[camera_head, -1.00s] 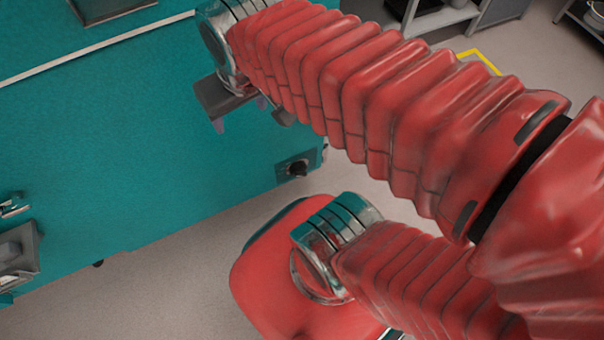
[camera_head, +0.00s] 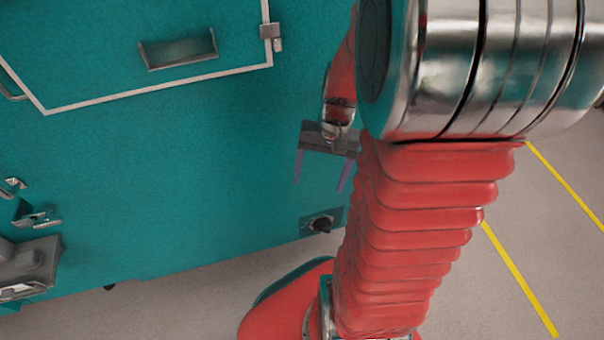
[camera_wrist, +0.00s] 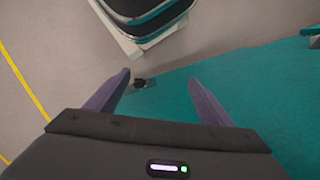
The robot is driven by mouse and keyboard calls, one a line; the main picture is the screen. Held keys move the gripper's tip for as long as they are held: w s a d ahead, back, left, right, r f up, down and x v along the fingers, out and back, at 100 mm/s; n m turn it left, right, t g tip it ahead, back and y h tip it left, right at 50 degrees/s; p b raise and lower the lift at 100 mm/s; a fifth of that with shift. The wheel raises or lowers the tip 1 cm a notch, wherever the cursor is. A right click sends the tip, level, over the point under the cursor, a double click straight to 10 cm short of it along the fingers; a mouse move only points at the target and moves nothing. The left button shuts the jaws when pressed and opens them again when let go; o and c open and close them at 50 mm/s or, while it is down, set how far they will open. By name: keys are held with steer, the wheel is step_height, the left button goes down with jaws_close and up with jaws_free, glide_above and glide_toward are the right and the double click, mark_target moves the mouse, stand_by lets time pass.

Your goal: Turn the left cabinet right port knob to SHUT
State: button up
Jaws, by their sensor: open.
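A black knob (camera_head: 321,224) sits on a small dark plate at the lower right corner of the teal cabinet (camera_head: 180,190). In the wrist view the knob (camera_wrist: 140,83) shows small, near the left fingertip and between the two fingers. My gripper (camera_head: 322,178) is open and empty, with its two purple fingers spread and pointing down. In the head view it appears above the knob, apart from it. The knob's markings and pointer direction are too small to read.
A white-framed door panel (camera_head: 140,95) with a recessed handle and a latch (camera_head: 271,33) is on the cabinet's upper part. Grey metal fittings (camera_head: 30,262) stand at the lower left. Grey floor with yellow lines (camera_head: 520,280) lies to the right.

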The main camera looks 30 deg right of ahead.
steer(key=s+d+f+m+t+y, duration=0.1)
steer(key=d+f+m+y, duration=0.3)
steer(key=f, duration=0.7)
steer(key=s+d+f+m+y, duration=0.15)
steer(key=d+f+m, duration=0.25)
steer(key=f+m, duration=0.45)
steer(key=m+t+h, duration=0.4)
steer(key=m+t, duration=0.7)
steer(key=m, duration=1.2)
glide_toward(326, 232)
steer(key=v, duration=0.3)
steer(key=shift+w+d+r+n, duration=0.15)
steer(key=shift+w+d+n, duration=0.05)
steer(key=shift+n, duration=0.05)
steer(key=x, duration=1.4)
steer(key=shift+s, duration=0.15)
